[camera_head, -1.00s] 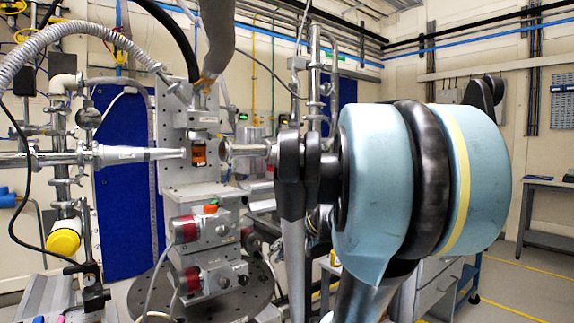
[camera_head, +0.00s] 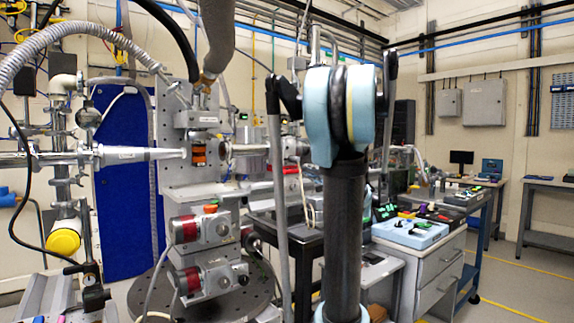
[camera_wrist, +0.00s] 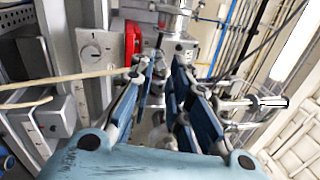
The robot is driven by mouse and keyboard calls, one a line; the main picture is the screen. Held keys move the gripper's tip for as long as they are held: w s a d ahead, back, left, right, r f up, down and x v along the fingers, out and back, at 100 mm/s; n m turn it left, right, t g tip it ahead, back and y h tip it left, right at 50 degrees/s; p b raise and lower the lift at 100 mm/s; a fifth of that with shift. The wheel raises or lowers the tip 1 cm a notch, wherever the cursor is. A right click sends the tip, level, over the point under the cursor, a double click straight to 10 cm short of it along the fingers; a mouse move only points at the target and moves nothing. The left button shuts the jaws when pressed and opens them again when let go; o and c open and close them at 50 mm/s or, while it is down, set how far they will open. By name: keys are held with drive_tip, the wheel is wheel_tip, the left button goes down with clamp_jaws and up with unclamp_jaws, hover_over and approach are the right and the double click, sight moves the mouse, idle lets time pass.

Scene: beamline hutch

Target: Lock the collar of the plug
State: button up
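I cannot pick out the plug or its collar for certain. In the wrist view a cream cable (camera_wrist: 72,78) runs in from the left and ends near the left finger of my gripper (camera_wrist: 160,68). The two fingers stand apart with a narrow gap, and nothing is clearly held. Beyond the fingertips are a red part (camera_wrist: 132,40) and a grey metal block (camera_wrist: 180,48). In the head view my arm blocks the middle right, and my gripper is not visible. A pale cable (camera_head: 303,190) hangs just left of my arm, below a small red part (camera_head: 290,168).
A metal instrument stand (camera_head: 205,185) with a horizontal beam pipe (camera_head: 130,155) stands left of my arm. A bench with a light-blue tray (camera_head: 410,232) and drawers is at right. Open floor shows at the lower right. A grey box with a dial (camera_wrist: 92,53) is left of my gripper.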

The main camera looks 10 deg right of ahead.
sight(286, 159)
drive_tip(key=x, duration=1.6)
drive_tip(key=shift+w+a, duration=0.1)
clamp_jaws()
